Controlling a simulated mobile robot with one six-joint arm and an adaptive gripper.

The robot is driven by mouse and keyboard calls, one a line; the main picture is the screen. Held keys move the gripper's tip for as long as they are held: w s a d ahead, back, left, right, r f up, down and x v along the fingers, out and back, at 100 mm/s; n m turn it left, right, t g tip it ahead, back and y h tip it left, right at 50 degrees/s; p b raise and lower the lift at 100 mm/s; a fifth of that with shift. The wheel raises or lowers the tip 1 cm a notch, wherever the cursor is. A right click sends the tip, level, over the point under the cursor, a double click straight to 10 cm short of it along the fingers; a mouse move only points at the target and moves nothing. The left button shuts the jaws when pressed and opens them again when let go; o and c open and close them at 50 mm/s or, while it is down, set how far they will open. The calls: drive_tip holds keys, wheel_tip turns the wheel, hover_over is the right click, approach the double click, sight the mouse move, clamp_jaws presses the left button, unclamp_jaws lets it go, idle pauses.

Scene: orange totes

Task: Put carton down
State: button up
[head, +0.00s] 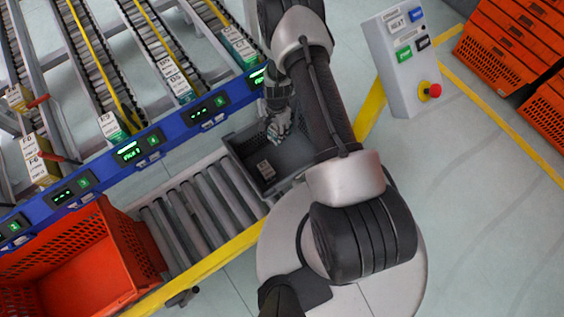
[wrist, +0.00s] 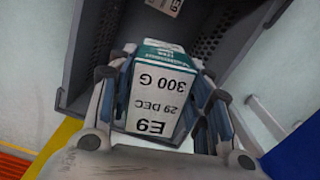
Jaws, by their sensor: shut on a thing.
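My gripper (wrist: 165,90) is shut on a white and teal carton (wrist: 160,95), with a finger on each side of it. Its label reads E9, 29 DEC, 300 G, upside down in the wrist view. In the head view my gripper (head: 277,133) reaches over the back part of a dark grey tote (head: 237,157); the held carton cannot be made out there. The tote's wall also shows in the wrist view (wrist: 82,50). A second carton (head: 265,169) lies on the tote floor, and its label shows at the wrist view's top edge (wrist: 168,5).
The tote stands at the end of a roller conveyor (head: 195,215), below a blue rail (head: 150,140) with lit displays. An orange tote (head: 125,245) stands at lower left. A control box (head: 400,65) with a red button is at right. Orange crates (head: 505,45) are stacked at upper right.

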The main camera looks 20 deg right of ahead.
drive_tip(key=f, duration=0.2)
drive_tip(key=s+f+m, duration=0.1)
drive_tip(key=f, duration=0.1)
drive_tip(key=s+d+f+m, duration=0.1)
drive_tip(key=f, duration=0.2)
drive_tip(key=shift+d+b, duration=0.1)
drive_tip(key=shift+b, duration=0.25)
drive_tip(key=shift+f+b, duration=3.6)
drive_tip(key=shift+f, duration=5.9)
drive_tip(key=shift+f, duration=0.1)
drive_tip(key=shift+f, duration=0.3)
drive_tip(key=o, duration=1.2)
drive_tip(key=shift+r, duration=0.15)
drive_tip(key=r+p, duration=0.1)
drive_tip(key=r, duration=0.3)
drive_tip(key=r+p, duration=0.2)
drive_tip(key=r, duration=0.2)
drive_tip(key=r+p, duration=0.1)
drive_tip(key=r, duration=0.3)
drive_tip(key=shift+d+r+p, duration=0.25)
drive_tip(key=shift+d+p, duration=0.05)
drive_tip(key=shift+p, duration=0.1)
